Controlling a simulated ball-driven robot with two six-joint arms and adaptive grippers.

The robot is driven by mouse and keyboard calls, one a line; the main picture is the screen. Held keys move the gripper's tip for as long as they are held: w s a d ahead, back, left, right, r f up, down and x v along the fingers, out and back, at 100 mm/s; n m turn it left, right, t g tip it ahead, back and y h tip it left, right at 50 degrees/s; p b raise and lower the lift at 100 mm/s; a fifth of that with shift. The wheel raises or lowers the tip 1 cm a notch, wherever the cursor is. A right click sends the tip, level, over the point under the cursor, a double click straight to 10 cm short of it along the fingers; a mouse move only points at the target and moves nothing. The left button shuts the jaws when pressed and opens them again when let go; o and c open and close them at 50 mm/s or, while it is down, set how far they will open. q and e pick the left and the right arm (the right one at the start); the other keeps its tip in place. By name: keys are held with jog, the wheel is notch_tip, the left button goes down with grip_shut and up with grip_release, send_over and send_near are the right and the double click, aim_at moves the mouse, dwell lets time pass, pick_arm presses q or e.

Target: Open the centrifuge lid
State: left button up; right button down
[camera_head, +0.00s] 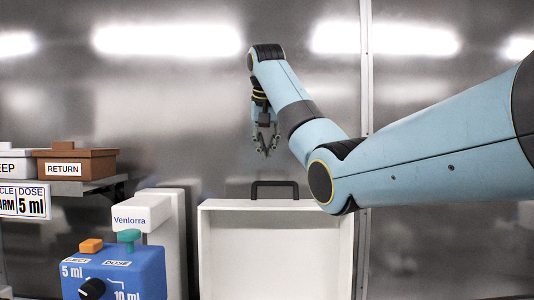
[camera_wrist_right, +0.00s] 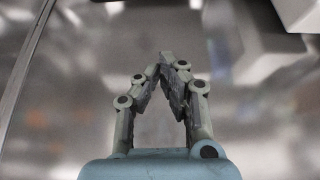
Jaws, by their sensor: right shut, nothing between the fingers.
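A white, shallow, framed panel with a dark handle (camera_head: 274,188) on its top edge stands upright at the bottom centre of the head view. It looks like the centrifuge lid (camera_head: 204,255), raised with its inner side facing me; the centrifuge body is below the picture and hidden. My right gripper (camera_head: 266,152) points down above the handle, apart from it. It is shut and empty; its fingertips meet in the wrist view (camera_wrist_right: 170,60). My left gripper is not in view.
A blue dosing device (camera_head: 130,275) with a knob and a white Venlorra unit (camera_head: 143,218) stand left of the panel. A shelf (camera_head: 85,186) at far left holds a brown RETURN box (camera_head: 85,163). A metal wall (camera_head: 180,110) closes the back.

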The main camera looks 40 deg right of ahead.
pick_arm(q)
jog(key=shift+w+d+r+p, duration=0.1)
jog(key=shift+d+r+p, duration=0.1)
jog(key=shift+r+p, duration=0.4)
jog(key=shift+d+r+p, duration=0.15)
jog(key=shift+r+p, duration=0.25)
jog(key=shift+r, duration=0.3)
pick_arm(e)
notch_tip(320, 180, down, 6)
jog(key=shift+s+a, duration=0.25)
jog(key=shift+s, duration=0.15)
jog(key=shift+w+a, duration=0.1)
